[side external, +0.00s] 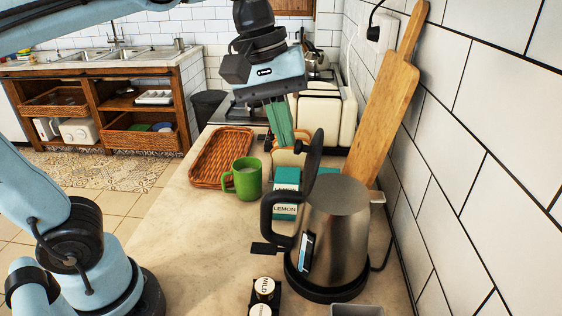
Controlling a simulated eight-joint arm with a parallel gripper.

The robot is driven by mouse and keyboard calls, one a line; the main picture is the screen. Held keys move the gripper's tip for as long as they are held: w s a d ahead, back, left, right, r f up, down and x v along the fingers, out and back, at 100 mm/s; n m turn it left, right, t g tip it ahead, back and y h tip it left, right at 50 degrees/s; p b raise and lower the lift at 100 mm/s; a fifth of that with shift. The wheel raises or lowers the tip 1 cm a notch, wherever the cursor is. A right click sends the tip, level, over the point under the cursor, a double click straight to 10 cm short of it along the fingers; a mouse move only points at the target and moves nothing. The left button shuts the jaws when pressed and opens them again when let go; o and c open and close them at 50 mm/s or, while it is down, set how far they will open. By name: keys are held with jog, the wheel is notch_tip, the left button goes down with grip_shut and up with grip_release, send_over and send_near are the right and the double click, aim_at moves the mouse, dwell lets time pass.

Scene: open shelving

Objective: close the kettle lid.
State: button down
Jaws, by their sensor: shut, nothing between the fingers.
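The kettle (338,225) is a steel jug with a black handle and a dark base, standing on the counter at the right. Its dark lid (314,160) stands up almost vertically at the handle side, so it is open. My gripper (287,143) hangs above the counter, pointing down, just left of the raised lid. In the picture a narrow gap shows between the fingers and the lid; the depth between them is hard to judge. The gripper is shut and empty.
A green mug (246,180) and a wicker tray (222,156) are left of the kettle. A teal lemon box (287,190) stands behind the kettle handle. A toaster (325,112) is farther back. A wooden board (384,105) leans on the tiled wall. Small jars (264,289) stand in front.

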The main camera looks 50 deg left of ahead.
jog(key=shift+w+d, duration=0.1)
jog(key=shift+w+d+r+g+y, duration=0.25)
jog(key=shift+w+d+g+y, duration=0.55)
jog(key=shift+w+d, duration=0.1)
jog(key=w+d, duration=0.1)
jog(key=w+d+f, duration=0.1)
jog(key=w+d, duration=0.1)
jog(key=w+d+f, duration=0.1)
jog(key=w+d, duration=0.1)
jog(key=shift+w+d+f, duration=0.1)
jog(key=shift+d, duration=0.05)
jog(key=shift+w+d+f, duration=0.6)
jog(key=shift+f, duration=0.2)
jog(key=shift+w+d+f, duration=0.25)
jog(key=shift+f, duration=0.2)
jog(key=shift+w+d+f, duration=0.2)
jog(key=shift+f, duration=0.25)
